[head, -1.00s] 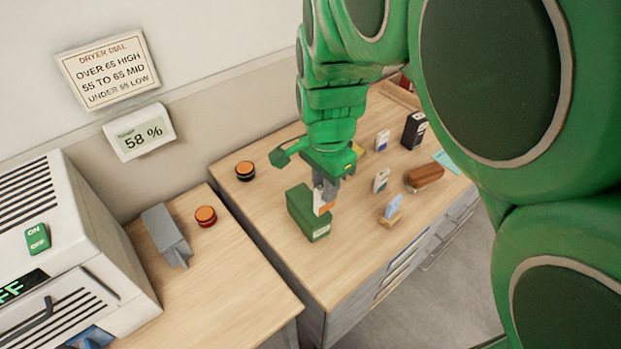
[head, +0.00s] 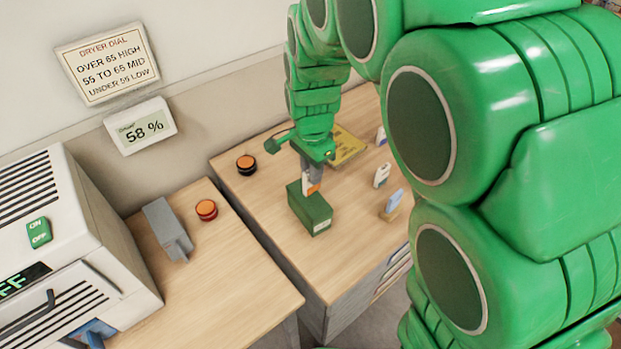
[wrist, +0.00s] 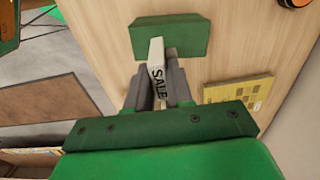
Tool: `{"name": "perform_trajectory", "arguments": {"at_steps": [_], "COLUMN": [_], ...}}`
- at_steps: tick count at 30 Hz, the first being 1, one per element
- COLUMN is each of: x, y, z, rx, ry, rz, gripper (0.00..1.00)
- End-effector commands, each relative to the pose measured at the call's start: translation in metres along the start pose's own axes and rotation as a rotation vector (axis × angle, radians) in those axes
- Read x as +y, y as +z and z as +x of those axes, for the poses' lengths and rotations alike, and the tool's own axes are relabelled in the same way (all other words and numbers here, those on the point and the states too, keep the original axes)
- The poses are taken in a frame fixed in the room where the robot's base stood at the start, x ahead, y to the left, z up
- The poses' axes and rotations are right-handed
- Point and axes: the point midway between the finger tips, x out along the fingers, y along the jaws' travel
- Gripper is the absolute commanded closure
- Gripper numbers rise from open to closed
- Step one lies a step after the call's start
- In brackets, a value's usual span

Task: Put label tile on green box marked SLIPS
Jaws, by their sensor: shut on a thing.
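My gripper (head: 312,174) is shut on a label tile (head: 311,187), white and orange in the head view. In the wrist view the tile (wrist: 157,70) stands between the grey fingers and reads SALE. The green box (head: 309,210) sits on the wooden desk right below the tile, with a pale label on its front too small to read. The box also shows in the wrist view (wrist: 192,37), just beyond the tile's end. I cannot tell whether tile and box touch.
An orange-topped black button (head: 246,167) is left of the box. A yellow sheet (head: 347,147) lies behind. A white tile (head: 382,175) and a blue tile on a wooden stand (head: 392,206) are to the right. The desk front is clear.

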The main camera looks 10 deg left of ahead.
Motion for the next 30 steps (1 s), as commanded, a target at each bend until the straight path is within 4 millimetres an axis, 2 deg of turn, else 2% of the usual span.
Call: {"name": "perform_trajectory", "arguments": {"at_steps": [10, 18, 30], "x": [-0.009, -0.009, -0.009], "y": [-0.003, -0.004, -0.004], "z": [0.012, 0.041, 0.045], "rx": [-0.002, 0.0, 0.0], "ry": [0.002, 0.0, 0.0], "rz": [-0.001, -0.001, -0.001], "gripper": [1.0, 1.0, 1.0]}}
